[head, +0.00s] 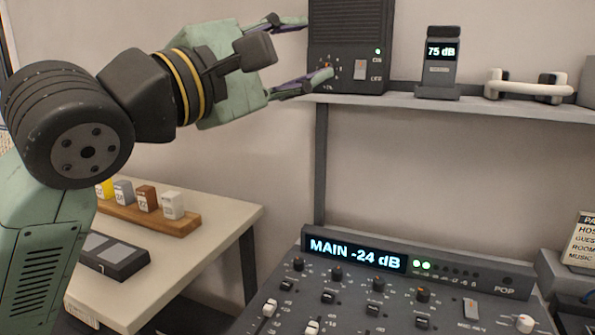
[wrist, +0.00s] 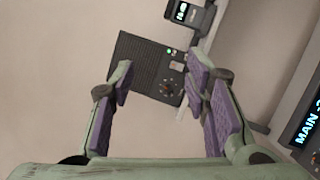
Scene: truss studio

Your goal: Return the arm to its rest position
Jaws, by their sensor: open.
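My gripper (head: 305,52) is open and empty in the head view, raised at the upper middle and pointing right. Its fingers are on either side of the lower left part of a dark speaker-like box (head: 345,30) that stands on a wall shelf. In the wrist view my gripper (wrist: 163,88) shows two spread fingers with purple pads. The same dark box (wrist: 145,62) appears beyond them, with a gap that I cannot judge exactly. Its lit green light and small switch face me. My arm reaches in from the left of the head view.
The shelf (head: 510,107) also holds a meter (head: 440,62) reading 75 dB and a white handle-like item (head: 525,88). Below is a mixing console (head: 385,285) showing MAIN -24 dB. A side table (head: 225,205) at left bears a wooden rack (head: 185,222) of small blocks.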

